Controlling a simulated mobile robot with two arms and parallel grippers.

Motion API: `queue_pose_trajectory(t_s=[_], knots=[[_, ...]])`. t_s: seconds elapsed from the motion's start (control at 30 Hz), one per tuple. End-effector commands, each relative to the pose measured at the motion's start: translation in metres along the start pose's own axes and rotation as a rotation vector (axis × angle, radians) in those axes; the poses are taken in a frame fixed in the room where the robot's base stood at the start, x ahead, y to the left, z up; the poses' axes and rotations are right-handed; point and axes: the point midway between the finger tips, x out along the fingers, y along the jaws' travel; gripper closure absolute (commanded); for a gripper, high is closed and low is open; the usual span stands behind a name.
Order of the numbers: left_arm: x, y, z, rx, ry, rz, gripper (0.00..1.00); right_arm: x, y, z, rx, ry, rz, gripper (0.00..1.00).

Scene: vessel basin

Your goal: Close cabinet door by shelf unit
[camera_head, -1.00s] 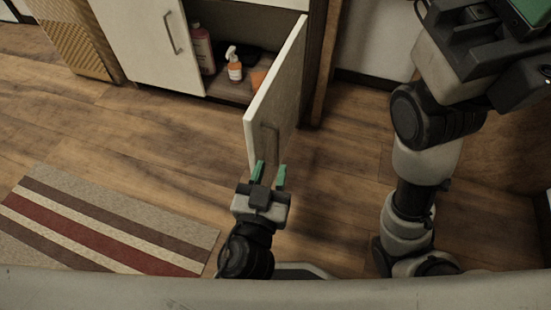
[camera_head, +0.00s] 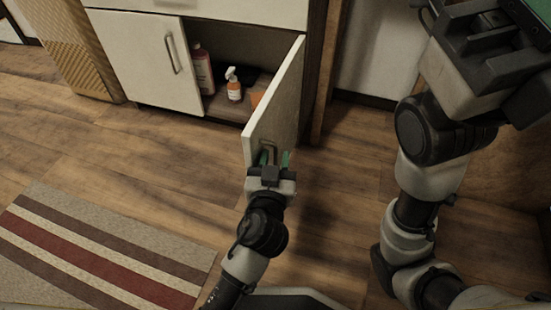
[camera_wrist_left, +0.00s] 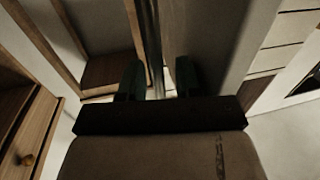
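The cabinet door (camera_head: 279,102) is a pale panel, swung wide open toward me from the right side of the cabinet opening. Its metal handle (camera_head: 268,151) is near the door's free edge. My left gripper (camera_head: 275,158) is at this handle end, its two green fingers apart. In the left wrist view, the gripper (camera_wrist_left: 159,80) has its fingers spread, with a thin upright strip between them and the door panel (camera_wrist_left: 205,42) behind. I cannot tell whether a finger touches. My right arm rises at the right; part of its gripper (camera_head: 500,35) shows, fingertips unclear.
The other cabinet door (camera_head: 145,58) is shut. A pink bottle (camera_head: 203,70) and a spray bottle (camera_head: 233,85) stand inside the opening. A wooden upright (camera_head: 325,75) is right of the cabinet. A striped rug (camera_head: 95,250) lies at the left; the floor between is clear.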

Motion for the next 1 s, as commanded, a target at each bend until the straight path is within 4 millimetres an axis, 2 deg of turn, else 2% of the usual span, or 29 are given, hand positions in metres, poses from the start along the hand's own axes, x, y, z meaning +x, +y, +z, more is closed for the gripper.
queue_pose_trajectory(t_s=[0.37, 0.57, 0.6, 1.0], knots=[[0.0047, -0.0001, 0.0000, 0.000, -0.001, 0.000, 0.68, 0.0042, -0.0003, -0.0038, -0.001, 0.017, -0.003, 1.00], [0.0046, -0.0001, 0.0000, 0.000, -0.001, 0.000, 0.98, 0.0036, -0.0002, -0.0038, -0.001, 0.016, -0.002, 1.00], [0.0045, -0.0001, 0.0000, 0.000, -0.001, 0.000, 1.00, 0.0034, -0.0002, -0.0037, -0.001, 0.016, -0.002, 1.00], [0.0045, -0.0056, -0.0008, 0.001, -0.001, -0.004, 1.00, 0.0054, 0.0004, -0.0033, -0.001, 0.017, -0.001, 1.00]])
